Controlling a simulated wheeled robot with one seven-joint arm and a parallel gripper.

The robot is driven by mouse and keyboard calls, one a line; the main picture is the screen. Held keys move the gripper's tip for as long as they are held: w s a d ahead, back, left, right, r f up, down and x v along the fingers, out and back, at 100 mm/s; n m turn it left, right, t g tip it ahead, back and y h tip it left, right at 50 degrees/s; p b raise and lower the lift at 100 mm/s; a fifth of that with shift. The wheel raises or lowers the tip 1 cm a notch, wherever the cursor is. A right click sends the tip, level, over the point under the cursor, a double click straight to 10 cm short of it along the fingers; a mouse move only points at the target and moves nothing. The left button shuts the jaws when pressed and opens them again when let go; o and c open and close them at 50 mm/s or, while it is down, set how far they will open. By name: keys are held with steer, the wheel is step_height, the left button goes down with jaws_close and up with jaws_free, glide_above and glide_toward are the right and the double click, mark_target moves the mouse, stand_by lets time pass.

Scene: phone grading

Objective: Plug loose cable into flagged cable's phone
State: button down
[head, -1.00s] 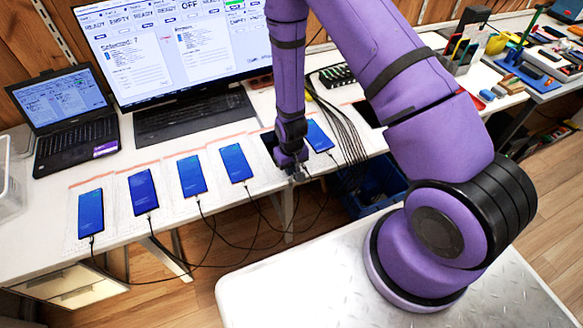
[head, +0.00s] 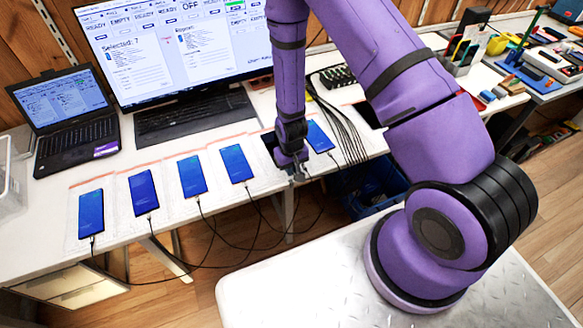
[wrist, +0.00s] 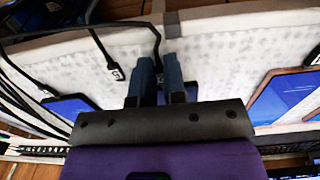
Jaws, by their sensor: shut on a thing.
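My gripper (head: 297,175) is low over the table's front edge. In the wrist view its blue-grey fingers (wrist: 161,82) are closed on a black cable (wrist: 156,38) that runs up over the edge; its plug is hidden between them. A dark phone (head: 269,141) lies behind my gripper in the head view, mostly covered. To its right in the head view is a blue-screen phone (head: 319,136), also in the wrist view (wrist: 68,106), with a cable at its end. I cannot tell whether the held plug touches a phone.
Several blue-screen phones, such as this one (head: 192,175), lie in a row to the left on white mats, with cables drooping off the edge. A black cable bundle (head: 345,135) lies to the right. A monitor (head: 175,50), keyboard (head: 195,117) and laptop (head: 68,120) stand behind.

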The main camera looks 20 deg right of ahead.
stand_by(0.6)
steer(key=c, duration=1.1)
jaws_free()
steer(key=shift+s+r, duration=0.25)
steer(key=shift+r, duration=1)
steer(key=shift+s+r, duration=0.2)
steer(key=shift+r, duration=1.05)
